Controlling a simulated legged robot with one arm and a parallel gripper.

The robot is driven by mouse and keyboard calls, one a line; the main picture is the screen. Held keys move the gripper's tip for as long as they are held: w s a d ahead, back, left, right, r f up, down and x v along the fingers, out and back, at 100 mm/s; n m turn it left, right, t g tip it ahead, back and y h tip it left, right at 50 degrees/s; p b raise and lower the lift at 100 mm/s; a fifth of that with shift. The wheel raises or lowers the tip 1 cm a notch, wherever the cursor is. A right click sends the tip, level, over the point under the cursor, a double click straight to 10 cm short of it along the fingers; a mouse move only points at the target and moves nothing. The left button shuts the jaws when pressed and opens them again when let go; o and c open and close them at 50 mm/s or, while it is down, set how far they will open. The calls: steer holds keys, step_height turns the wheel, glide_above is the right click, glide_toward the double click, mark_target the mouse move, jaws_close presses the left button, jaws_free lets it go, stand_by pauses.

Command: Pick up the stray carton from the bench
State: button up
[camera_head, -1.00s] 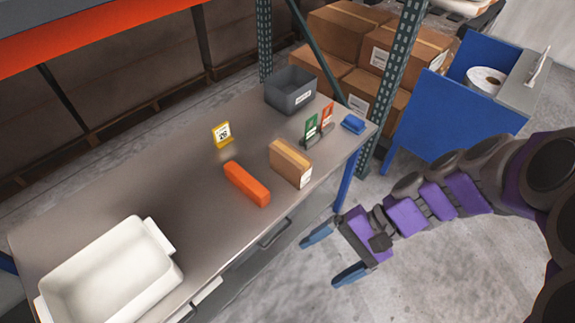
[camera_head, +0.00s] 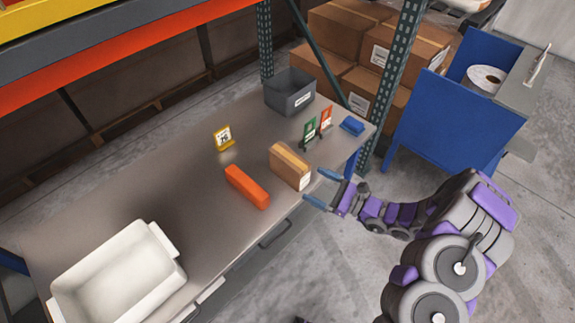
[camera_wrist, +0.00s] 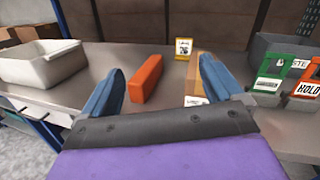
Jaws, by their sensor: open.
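The stray carton, a small brown box (camera_head: 290,167) with a white label on its end, stands on the grey bench (camera_head: 190,190) near its front edge. My gripper (camera_head: 313,189) is open and empty at the bench's front edge, close to the carton's labelled end and apart from it. In the wrist view my gripper (camera_wrist: 160,90) has its two blue fingers spread. The carton (camera_wrist: 195,101) shows there beside the right finger, partly hidden by that finger and the gripper body.
An orange block (camera_head: 247,187) lies left of the carton. A yellow sign (camera_head: 223,137) stands behind. Green (camera_head: 310,129) and red (camera_head: 326,118) tags, a blue item (camera_head: 352,125) and a grey bin (camera_head: 290,92) are to the right. A white tub (camera_head: 118,275) sits at the left end.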

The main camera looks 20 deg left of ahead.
mark_target(304, 179)
steer(key=w+d+f+m+t+h, duration=0.25)
steer(key=d+f+m+t, duration=0.2)
steer(key=f, duration=0.55)
steer(key=shift+y, duration=0.25)
steer(key=x, duration=0.4)
steer(key=b+x, duration=0.1)
steer(key=x, duration=0.3)
steer(key=b+x, duration=0.1)
steer(key=x, duration=0.3)
steer(key=shift+w+d+r, duration=0.15)
steer(key=shift+w, duration=0.15)
steer(key=shift+r+b+x, duration=0.1)
steer(key=shift+b+x, duration=0.3)
steer(key=shift+x, duration=1)
steer(key=shift+r+b+x, duration=0.15)
steer(key=shift+b+x, duration=0.2)
steer(key=shift+x, duration=1.05)
steer(key=shift+w, duration=0.15)
steer(key=shift+c, duration=0.4)
steer(key=shift+m, duration=0.25)
steer(key=c, duration=1.3)
